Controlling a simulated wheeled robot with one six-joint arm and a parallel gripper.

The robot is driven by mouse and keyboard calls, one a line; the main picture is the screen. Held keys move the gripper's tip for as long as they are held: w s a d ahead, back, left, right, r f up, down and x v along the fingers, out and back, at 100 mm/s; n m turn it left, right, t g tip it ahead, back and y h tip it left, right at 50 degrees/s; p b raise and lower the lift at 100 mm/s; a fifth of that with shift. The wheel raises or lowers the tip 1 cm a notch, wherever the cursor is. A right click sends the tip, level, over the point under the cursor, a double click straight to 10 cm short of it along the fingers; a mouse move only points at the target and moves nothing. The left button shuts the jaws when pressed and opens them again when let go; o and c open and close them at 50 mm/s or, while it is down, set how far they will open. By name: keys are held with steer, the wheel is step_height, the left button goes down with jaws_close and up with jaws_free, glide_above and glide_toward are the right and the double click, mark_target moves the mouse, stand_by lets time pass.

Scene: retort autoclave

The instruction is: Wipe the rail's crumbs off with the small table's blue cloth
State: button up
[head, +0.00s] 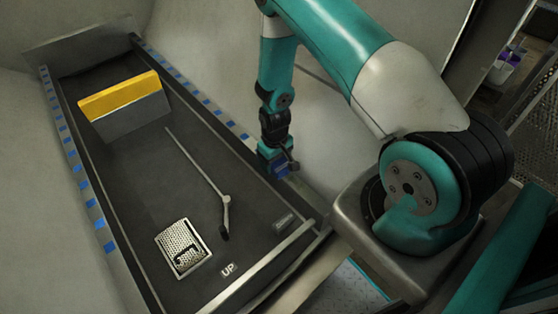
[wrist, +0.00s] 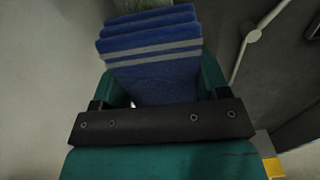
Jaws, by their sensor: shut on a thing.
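My gripper (head: 274,158) points down at the right long edge of the dark tray-like bed (head: 150,165). It is shut on the folded blue cloth. In the wrist view the cloth (wrist: 155,55), with grey stripes, sits between the fingers of my gripper (wrist: 160,88). In the head view only a little blue shows at the fingertips, close to the bed's edge strip (head: 210,104), which has blue marks. I cannot tell whether the cloth touches the strip. No crumbs can be made out, and the small table is not clearly in view.
On the bed are a grey block with a yellow top (head: 120,96), a thin rod with a jointed end (head: 200,167) and a perforated metal plate (head: 183,248). A metal bar (head: 262,266) crosses the near end. Pale walls rise on both sides.

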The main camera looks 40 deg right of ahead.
steer(key=r, duration=0.1)
steer(key=r+p, duration=0.1)
steer(key=r, duration=0.1)
steer(key=shift+w+a+r, duration=0.15)
steer(key=shift+w+a, duration=0.05)
steer(key=shift+a, duration=0.15)
steer(key=shift+s+d+r+p, duration=0.1)
steer(key=shift+d+r+p, duration=0.35)
steer(key=shift+p, duration=0.45)
steer(key=shift+a+r+p, duration=0.1)
steer(key=shift+r+p, duration=1.5)
steer(key=shift+r, duration=0.6)
